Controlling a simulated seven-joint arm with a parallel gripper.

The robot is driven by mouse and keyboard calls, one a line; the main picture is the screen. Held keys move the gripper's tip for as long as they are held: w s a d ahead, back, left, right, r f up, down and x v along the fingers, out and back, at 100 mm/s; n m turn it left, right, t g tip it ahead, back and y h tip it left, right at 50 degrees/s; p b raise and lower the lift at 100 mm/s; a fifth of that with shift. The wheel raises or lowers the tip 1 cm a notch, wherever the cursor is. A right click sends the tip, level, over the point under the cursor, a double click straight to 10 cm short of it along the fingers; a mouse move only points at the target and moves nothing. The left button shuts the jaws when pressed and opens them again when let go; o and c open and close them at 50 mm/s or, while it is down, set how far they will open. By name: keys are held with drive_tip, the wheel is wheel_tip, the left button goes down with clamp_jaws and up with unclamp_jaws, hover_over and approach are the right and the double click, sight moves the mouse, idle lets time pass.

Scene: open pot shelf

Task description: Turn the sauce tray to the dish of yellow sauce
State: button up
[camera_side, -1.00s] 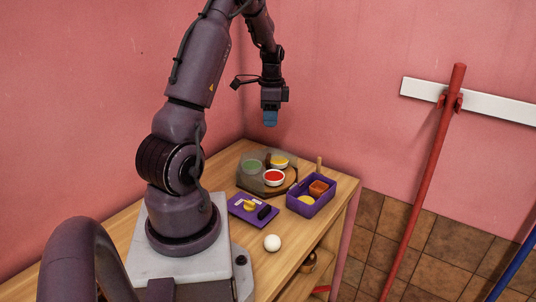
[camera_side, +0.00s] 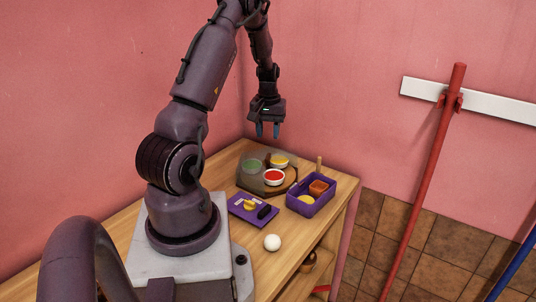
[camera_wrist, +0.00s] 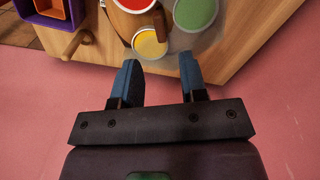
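The dark sauce tray (camera_side: 287,187) sits on the wooden table below my gripper. It carries a dish of yellow sauce (camera_side: 279,161) at the back, a dish of red sauce (camera_side: 274,177) in front and a dish of green sauce (camera_side: 252,166) at the left, which looks greyed over. A brown upright part stands amid the dishes. My gripper (camera_side: 268,130) is open and empty above the tray's back side, clear of it. In the wrist view, my gripper (camera_wrist: 159,78) has its fingers apart, with the yellow sauce (camera_wrist: 150,44) just beyond them and the green sauce (camera_wrist: 195,12) beside it.
A purple box (camera_side: 325,203) with yellow and orange things stands right of the tray. A wooden peg (camera_side: 319,164) rises behind it. A purple mat (camera_side: 237,203) with a yellow and a black item and a white ball (camera_side: 272,243) are in front. Pink walls close the back.

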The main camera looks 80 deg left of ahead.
sight(268, 155)
wheel_tip(268, 155, down, 8)
drive_tip(key=shift+r, duration=0.1)
drive_tip(key=shift+c, duration=0.4)
clamp_jaws()
